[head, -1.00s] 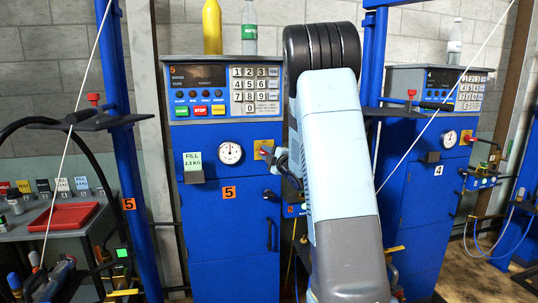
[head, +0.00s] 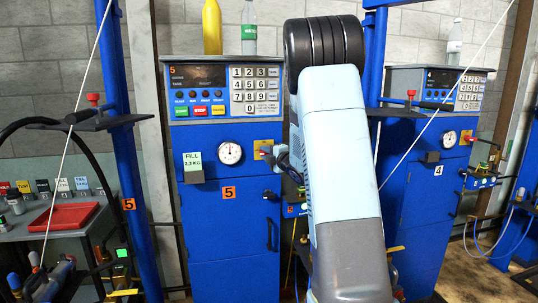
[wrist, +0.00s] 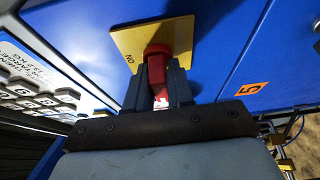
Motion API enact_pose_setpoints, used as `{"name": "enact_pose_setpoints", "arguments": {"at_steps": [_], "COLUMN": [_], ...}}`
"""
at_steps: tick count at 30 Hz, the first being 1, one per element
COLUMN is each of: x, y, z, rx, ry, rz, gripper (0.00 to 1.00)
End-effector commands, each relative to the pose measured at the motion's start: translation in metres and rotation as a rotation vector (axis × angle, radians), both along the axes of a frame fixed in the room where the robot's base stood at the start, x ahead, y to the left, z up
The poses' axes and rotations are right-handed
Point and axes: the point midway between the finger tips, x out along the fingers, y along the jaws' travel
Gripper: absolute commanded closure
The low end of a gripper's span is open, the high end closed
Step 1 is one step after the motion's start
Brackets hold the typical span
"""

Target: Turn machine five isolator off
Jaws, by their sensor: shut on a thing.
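Machine five (head: 230,245) is the blue cabinet in the middle of the head view, with an orange 5 label. Its isolator is a red handle (wrist: 157,52) on a yellow plate (wrist: 126,40) in the wrist view. The plate also shows in the head view (head: 262,144), partly covered by my gripper. My gripper (wrist: 158,84) is shut on the red handle, one dark finger on each side of it. Lettering that looks like ON, turned around, is on the plate left of the handle. The handle is hidden in the head view.
A keypad panel (head: 224,92) is above the isolator, with a bottle (head: 249,30) and a yellow cylinder (head: 212,28) on top. A gauge (head: 229,153) is to its left. A blue post (head: 372,60) and machine four (head: 425,190) are to the right.

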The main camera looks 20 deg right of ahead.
Motion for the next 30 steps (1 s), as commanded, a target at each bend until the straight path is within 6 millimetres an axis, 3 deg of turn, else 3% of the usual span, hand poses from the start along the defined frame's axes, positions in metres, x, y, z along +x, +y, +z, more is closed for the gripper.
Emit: {"name": "enact_pose_setpoints", "arguments": {"at_steps": [1,2,8,20,30], "x": [-0.001,-0.001,0.0,-0.01,-0.07], "y": [0.004,0.004,0.003,-0.001,-0.013], "z": [-0.007,-0.007,-0.005,-0.002,-0.002], "rx": [0.0,0.0,0.0,0.0,0.0], "ry": [0.014,0.014,0.01,0.004,0.004], "rz": [0.006,0.006,0.005,0.0,-0.001], "gripper": [1.0,0.77,0.58,0.57,0.57]}}
